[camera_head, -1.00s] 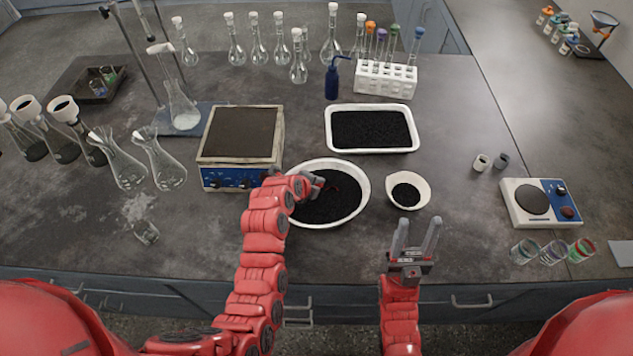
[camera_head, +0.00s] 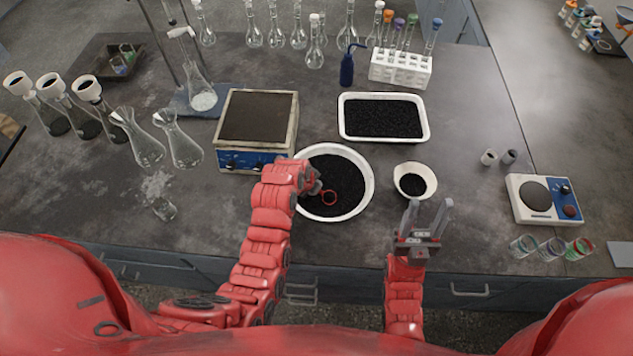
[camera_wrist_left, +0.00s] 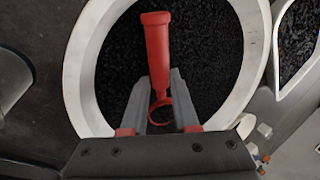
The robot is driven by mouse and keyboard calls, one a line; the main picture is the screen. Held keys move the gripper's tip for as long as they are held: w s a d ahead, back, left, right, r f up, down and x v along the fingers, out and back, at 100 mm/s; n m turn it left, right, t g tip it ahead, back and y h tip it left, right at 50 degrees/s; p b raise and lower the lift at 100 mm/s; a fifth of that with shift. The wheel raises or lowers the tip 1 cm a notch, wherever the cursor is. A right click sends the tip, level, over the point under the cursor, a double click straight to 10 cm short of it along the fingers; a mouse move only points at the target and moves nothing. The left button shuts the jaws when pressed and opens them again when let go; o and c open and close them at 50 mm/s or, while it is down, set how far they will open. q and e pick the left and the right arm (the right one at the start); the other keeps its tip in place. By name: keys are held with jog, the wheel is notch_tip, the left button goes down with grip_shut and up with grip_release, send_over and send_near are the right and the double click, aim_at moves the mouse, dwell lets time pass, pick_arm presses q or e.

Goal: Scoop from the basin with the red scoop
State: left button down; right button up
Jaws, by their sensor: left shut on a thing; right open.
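The round white basin (camera_head: 369,196) holds black granules and stands near the middle of the bench. My left gripper (camera_head: 314,187) is over its left part, shut on the red scoop (camera_head: 329,198), which shows there as a red ring over the granules. In the left wrist view, a red cylindrical part (camera_wrist_left: 157,45) extends beyond the fingers (camera_wrist_left: 160,85), and the ring lies between them. I cannot tell whether the scoop touches the granules. My right gripper (camera_head: 427,217) is open and empty, in front of the small white bowl (camera_head: 431,192).
A hot plate-like box (camera_head: 258,117) stands left of the basin, close to my left arm. A white rectangular tray (camera_head: 427,133) of black granules is behind it. A scale (camera_head: 535,198) stands at the right. Glass flasks (camera_head: 145,145) stand at the left. The bench between bowl and scale is mostly clear.

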pick_arm(q)
jog(key=shift+w+r+g+y, duration=0.2)
jog(key=shift+r+g+y, duration=0.2)
jog(key=shift+r, duration=0.3)
jog(key=shift+f+b, duration=0.3)
jog(key=shift+b, duration=0.15)
jog(key=shift+w+r+t+h+b, duration=0.3)
jog(key=shift+t+h+b, duration=0.1)
jog(key=shift+t+b, duration=0.15)
jog(key=shift+w+d+r, duration=0.15)
jog(key=shift+d+r, duration=0.05)
jog(key=shift+r, duration=0.35)
jog(key=shift+w+d+r, duration=0.1)
jog(key=shift+d+r, duration=0.05)
jog(key=shift+r, duration=0.35)
jog(key=shift+w+d+r+g+y, duration=0.1)
jog(key=shift+w+r+g+y, duration=0.1)
jog(key=shift+r+g+y, duration=0.5)
jog(key=shift+w+r+g+y+b, duration=0.1)
jog(key=shift+r+g+y+b, duration=0.35)
jog(key=shift+g, duration=0.6)
jog(key=shift+r, duration=0.15)
